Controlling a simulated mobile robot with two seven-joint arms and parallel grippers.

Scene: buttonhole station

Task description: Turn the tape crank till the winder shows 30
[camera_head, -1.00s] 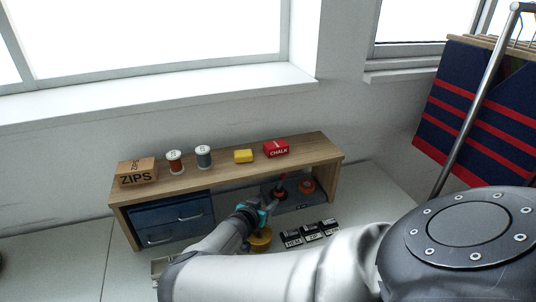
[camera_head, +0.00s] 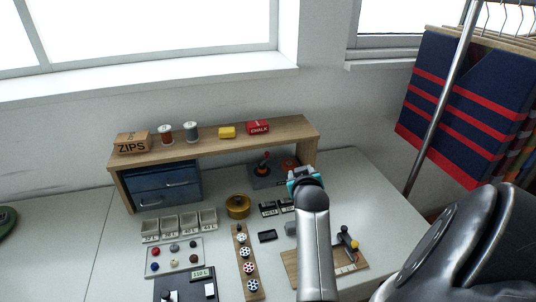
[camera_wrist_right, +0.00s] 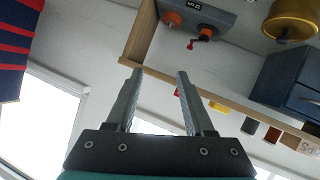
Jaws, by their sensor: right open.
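The tape winder (camera_head: 268,177) is a dark grey unit under the right part of the wooden shelf. Its crank (camera_head: 264,160) has a red knob, and an orange disc (camera_head: 289,163) sits beside it. In the right wrist view the winder (camera_wrist_right: 222,14) is at the top, with the crank's red knob (camera_wrist_right: 190,46) and a small dark display (camera_wrist_right: 194,5) too small to read surely. My right gripper (camera_wrist_right: 160,74) is open and empty, apart from the crank. In the head view my right gripper (camera_head: 304,175) is in front of the winder's right side. My left gripper is out of view.
The wooden shelf (camera_head: 215,140) spans above the winder; its edge crosses the right wrist view. A brass pot (camera_head: 238,205) and black labelled blocks (camera_head: 268,208) stand in front.

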